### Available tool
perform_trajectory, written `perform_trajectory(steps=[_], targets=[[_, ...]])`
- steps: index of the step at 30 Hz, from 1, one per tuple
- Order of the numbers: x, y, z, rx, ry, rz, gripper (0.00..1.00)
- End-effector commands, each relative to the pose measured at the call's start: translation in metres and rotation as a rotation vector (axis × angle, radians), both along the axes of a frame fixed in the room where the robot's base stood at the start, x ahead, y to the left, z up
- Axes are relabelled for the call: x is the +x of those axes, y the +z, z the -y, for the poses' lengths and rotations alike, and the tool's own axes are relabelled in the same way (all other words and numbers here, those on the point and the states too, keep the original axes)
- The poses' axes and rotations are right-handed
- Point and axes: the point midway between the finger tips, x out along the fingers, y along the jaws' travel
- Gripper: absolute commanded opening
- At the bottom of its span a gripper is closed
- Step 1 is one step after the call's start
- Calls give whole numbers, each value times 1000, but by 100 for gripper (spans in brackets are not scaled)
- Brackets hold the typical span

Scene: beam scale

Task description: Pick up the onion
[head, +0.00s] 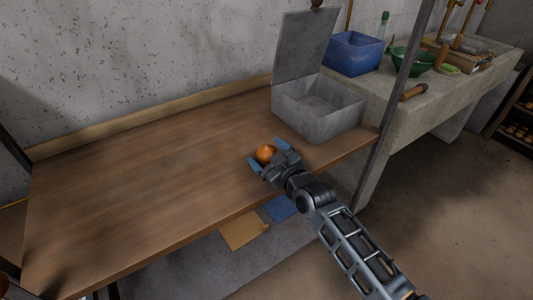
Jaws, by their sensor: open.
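The onion (265,153) is small, round and orange-brown. It sits on the wooden table near the front edge, left of the grey metal box. My gripper (267,153) reaches in from the lower right. Its blue-tipped fingers are open, one on each side of the onion. Part of the onion's lower right side is hidden by the gripper. I cannot tell whether the fingers touch it.
An open grey box (318,112) with a raised lid stands just behind and right of the onion. The wooden table (130,190) is bare to the left. A dark post (378,165) rises at the table's right end. A concrete counter (425,105) holds a blue bin (353,54) and a green bowl (411,61).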

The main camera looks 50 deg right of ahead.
Motion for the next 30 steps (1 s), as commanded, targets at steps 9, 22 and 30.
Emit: perform_trajectory(steps=[9,22,30], targets=[[0,0,0,-1,0,0,68],[0,0,0,-1,0,0,27],[0,1,0,-1,0,1,26]])
